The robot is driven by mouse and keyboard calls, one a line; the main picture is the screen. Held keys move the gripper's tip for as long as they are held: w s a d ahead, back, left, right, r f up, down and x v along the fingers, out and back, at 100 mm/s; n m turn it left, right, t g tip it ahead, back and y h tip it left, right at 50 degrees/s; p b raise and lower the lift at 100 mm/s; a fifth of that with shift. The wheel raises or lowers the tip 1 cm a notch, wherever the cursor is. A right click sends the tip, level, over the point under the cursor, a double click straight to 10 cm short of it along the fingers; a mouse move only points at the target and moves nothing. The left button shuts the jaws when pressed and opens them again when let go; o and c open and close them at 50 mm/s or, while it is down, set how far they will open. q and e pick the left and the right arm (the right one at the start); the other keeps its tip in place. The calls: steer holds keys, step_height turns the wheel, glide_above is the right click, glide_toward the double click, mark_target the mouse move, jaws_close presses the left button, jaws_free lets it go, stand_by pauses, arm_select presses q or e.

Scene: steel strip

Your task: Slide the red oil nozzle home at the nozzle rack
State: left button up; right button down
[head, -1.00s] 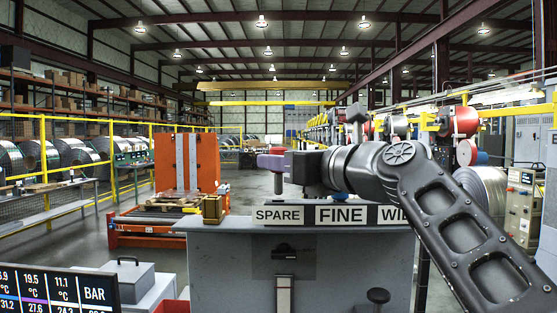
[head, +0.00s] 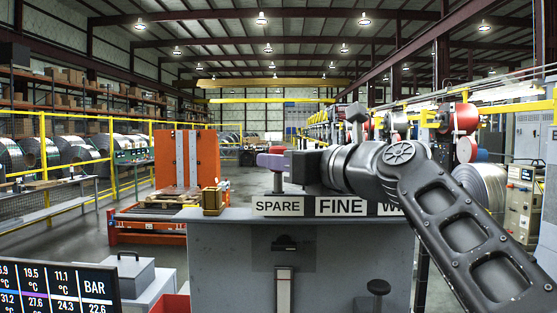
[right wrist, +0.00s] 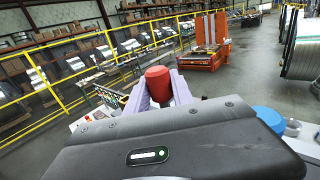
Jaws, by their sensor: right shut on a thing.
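My right gripper (head: 273,161) is shut on the red oil nozzle (head: 277,149). Its purple fingers reach left from the dark wrist, with the red top above them and a pale stem below. In the right wrist view the red nozzle (right wrist: 157,78) sits between the purple fingers. The nozzle rack (head: 215,228) is a grey stand with the signs SPARE (head: 278,206), FINE (head: 341,206) and a third, partly hidden by my arm. The nozzle appears upright just behind the SPARE sign; the sign's top edge hides any seat there. My left gripper is out of view.
A brass block (head: 211,200) stands at the rack's left end. A black knob (head: 378,287) is in front of the rack. A screen (head: 60,290) and a grey box (head: 128,271) are at lower left. An orange machine (head: 205,160) stands behind.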

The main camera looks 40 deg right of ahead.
mark_target(281, 179)
steer(key=shift+f+b, duration=1.2)
steer(key=shift+f, duration=0.4)
steer(key=c, duration=1)
jaws_free()
steer(key=shift+c, duration=0.2)
steer(key=shift+s, duration=0.1)
steer(key=s+b, duration=0.1)
steer(key=s, duration=0.6)
steer(key=shift+s+d+b, duration=0.3)
steer(key=shift+b, duration=0.1)
